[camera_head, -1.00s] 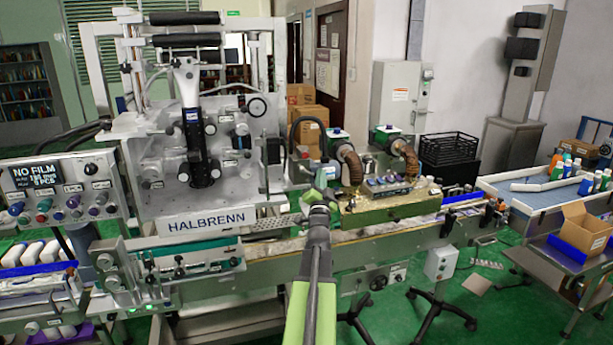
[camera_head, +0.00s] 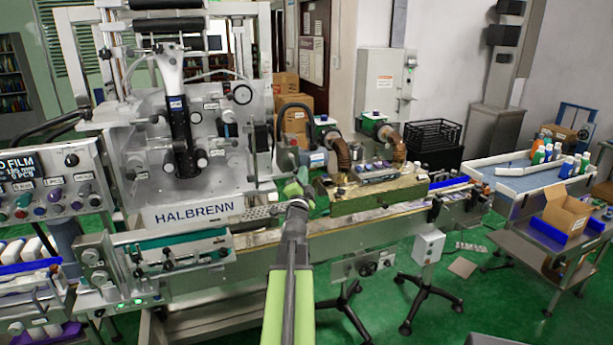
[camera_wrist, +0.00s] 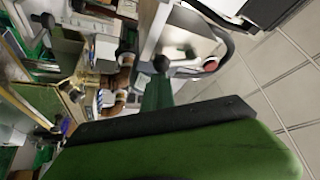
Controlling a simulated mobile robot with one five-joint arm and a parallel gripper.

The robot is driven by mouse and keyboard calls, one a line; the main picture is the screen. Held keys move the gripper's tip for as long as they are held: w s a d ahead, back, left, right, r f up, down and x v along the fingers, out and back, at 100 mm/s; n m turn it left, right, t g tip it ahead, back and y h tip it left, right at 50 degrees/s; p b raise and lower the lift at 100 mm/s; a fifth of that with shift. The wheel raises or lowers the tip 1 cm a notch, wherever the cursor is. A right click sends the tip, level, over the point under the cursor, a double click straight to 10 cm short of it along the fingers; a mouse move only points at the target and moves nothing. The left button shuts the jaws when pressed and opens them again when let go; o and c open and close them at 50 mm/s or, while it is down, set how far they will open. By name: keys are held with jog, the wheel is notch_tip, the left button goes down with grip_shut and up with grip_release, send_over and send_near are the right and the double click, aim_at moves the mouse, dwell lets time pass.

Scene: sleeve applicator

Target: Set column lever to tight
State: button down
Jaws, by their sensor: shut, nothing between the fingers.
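The labelling machine marked HALBRENN (camera_head: 195,213) stands at left in the head view. On its face is a dark upright column (camera_head: 179,130) with a pale upper arm, a small label near its top and pale knobs at its foot. I cannot make out which part is the column lever or how it is set. My gripper (camera_head: 297,187) is shut and empty, to the right of the column and in front of the conveyor.
A control panel (camera_head: 55,185) with several knobs is at far left. The metal conveyor (camera_head: 345,240) runs across, with a green and brass unit (camera_head: 375,195) behind my gripper. A wheeled stand with a grey box (camera_head: 428,246) is at right. Green floor shows between the stands.

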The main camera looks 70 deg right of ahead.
jog(key=shift+w+a+f, duration=0.2)
jog(key=shift+w+a, duration=0.2)
jog(key=shift+w, duration=0.05)
jog(key=shift+w+a+f, duration=0.1)
jog(key=shift+w, duration=0.05)
dwell(0.3)
